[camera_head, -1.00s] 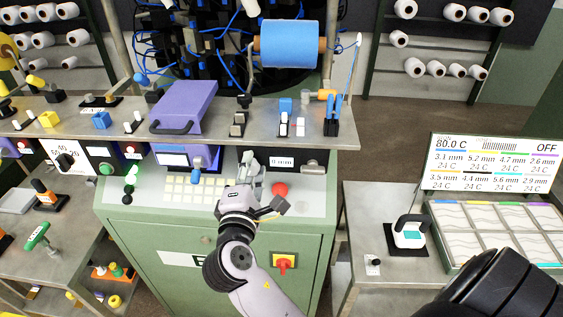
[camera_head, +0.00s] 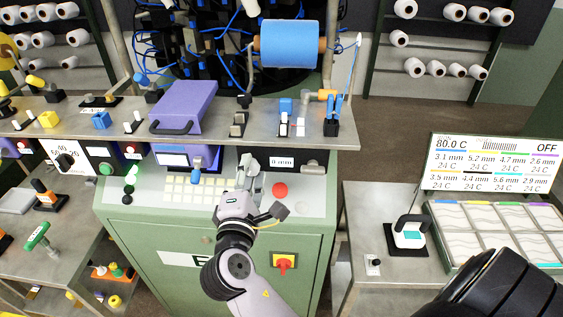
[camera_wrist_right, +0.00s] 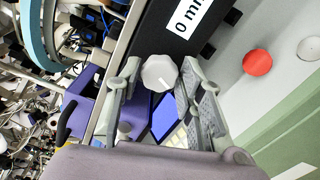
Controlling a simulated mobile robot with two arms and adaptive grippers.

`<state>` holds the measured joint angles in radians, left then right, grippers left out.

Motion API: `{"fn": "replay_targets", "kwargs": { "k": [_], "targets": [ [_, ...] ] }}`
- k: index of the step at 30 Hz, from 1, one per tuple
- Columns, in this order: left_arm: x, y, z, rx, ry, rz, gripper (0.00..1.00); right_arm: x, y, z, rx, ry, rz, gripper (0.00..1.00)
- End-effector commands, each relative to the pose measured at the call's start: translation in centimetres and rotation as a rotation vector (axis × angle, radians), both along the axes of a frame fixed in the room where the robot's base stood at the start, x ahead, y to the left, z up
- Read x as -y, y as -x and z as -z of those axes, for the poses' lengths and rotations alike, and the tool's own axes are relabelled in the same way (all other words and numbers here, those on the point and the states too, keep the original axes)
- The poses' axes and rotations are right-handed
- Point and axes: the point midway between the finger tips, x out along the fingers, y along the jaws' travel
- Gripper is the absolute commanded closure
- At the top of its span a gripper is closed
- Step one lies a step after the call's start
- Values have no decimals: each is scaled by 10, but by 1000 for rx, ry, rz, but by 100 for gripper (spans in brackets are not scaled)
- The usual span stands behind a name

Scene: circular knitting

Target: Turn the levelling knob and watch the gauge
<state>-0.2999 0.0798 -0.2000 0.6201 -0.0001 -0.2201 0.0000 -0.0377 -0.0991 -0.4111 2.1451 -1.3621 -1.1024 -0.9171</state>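The levelling knob (camera_wrist_right: 159,72) is a pale, many-sided knob with a white mark, on the black gauge box (camera_wrist_right: 180,28). In the right wrist view it sits between the fingertips of my right gripper (camera_wrist_right: 158,82), which are open with a gap visible beside it. In the head view my right gripper (camera_head: 248,172) is at the machine front and hides the knob. The gauge (camera_head: 282,161) has a white display; the wrist view shows "0 m" on it (camera_wrist_right: 192,12), cut off at the edge. My left gripper is out of view.
A red button (camera_head: 280,190) lies right of the gripper. A steel shelf (camera_head: 215,125) with a purple box (camera_head: 184,107) is above. A keypad (camera_head: 185,187) is to the left. A red-yellow switch (camera_head: 285,262) is below. A screen (camera_head: 490,163) reads 80.0 C and OFF.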

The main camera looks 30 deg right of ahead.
Motion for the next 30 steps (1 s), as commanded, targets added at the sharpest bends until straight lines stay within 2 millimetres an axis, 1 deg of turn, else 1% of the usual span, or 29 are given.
{"fn": "replay_targets", "kwargs": {
  "k": [15, 19, 26, 30],
  "targets": [
    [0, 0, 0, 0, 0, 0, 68, -25, 33, 0, 0, -1, 0, 65],
    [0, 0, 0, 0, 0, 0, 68, -28, 37, 0, 0, -1, 0, 65],
    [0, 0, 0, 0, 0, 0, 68, -29, 37, 0, 1, -1, 0, 65],
    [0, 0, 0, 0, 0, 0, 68, -29, 37, 0, 1, -1, 0, 56]
  ]
}}
